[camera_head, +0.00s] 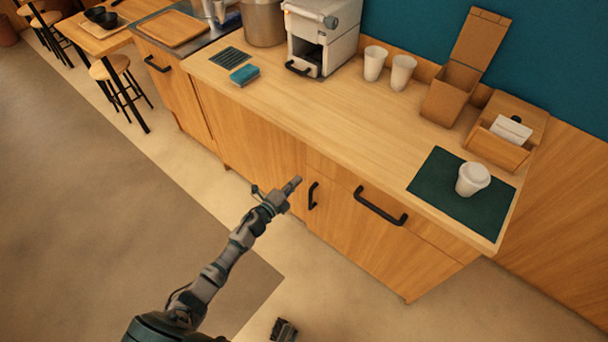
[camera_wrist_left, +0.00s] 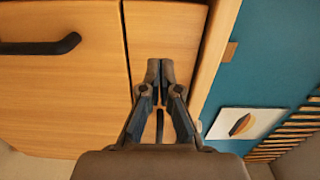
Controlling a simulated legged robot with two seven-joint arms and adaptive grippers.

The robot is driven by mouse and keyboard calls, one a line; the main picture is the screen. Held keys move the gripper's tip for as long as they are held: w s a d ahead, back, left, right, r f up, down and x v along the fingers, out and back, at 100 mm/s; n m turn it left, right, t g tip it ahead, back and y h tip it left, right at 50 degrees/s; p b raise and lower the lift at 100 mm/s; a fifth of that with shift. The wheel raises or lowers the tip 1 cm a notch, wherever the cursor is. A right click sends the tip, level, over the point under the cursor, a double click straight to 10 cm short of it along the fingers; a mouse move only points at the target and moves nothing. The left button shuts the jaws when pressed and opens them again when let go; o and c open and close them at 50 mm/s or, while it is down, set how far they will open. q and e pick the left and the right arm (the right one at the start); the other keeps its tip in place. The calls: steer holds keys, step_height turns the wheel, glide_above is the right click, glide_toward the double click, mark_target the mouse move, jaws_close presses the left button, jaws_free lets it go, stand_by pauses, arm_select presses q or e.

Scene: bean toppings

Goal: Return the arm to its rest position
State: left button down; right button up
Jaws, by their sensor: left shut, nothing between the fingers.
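My left arm (camera_head: 225,262) reaches in from the lower left, stretched forward over the floor. My left gripper (camera_head: 290,189) is shut and empty, apart from the counter's wooden front, near the small black handle. In the left wrist view its two fingers (camera_wrist_left: 160,72) are together at the tips, with wooden cabinet panels behind them. A dark mechanical piece (camera_head: 284,330) shows at the bottom edge of the head view; it may be my right gripper, but too little shows to tell its state.
The counter (camera_head: 330,120) has drawers with black handles (camera_head: 380,206). White cups (camera_head: 375,63), cardboard boxes (camera_head: 449,92) and a machine (camera_head: 322,35) stand behind.

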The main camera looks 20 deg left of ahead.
arm_select(q)
steer(key=v, duration=0.4)
steer(key=shift+s, duration=0.2)
arm_select(e)
steer(key=shift+w+d+f, duration=0.1)
steer(key=shift+w+f, duration=0.05)
steer(key=shift+f, duration=0.55)
arm_select(q)
steer(key=s+a+f+n+g+y+p, duration=0.2)
steer(key=s+f+n+g+y+p, duration=0.4)
steer(key=s+f+n, duration=0.9)
steer(key=s+d+f+n+g, duration=0.1)
steer(key=s+d+f+g, duration=0.1)
steer(key=s, duration=0.6)
steer(key=s+d+f+n+g, duration=0.2)
steer(key=s+f+g, duration=0.2)
steer(key=s+f, duration=0.3)
steer(key=s+d+f+n+g, duration=0.1)
steer(key=s+d+f+g, duration=0.1)
steer(key=s, duration=0.8)
step_height(320, 180, down, 2)
steer(key=shift+s+d+f+g+h+p, duration=0.25)
steer(key=shift+s+d+g+h+p, duration=0.15)
steer(key=shift+g, duration=0.4)
arm_select(e)
steer(key=s+f, duration=0.4)
steer(key=f, duration=1.3)
steer(key=shift+g, duration=0.3)
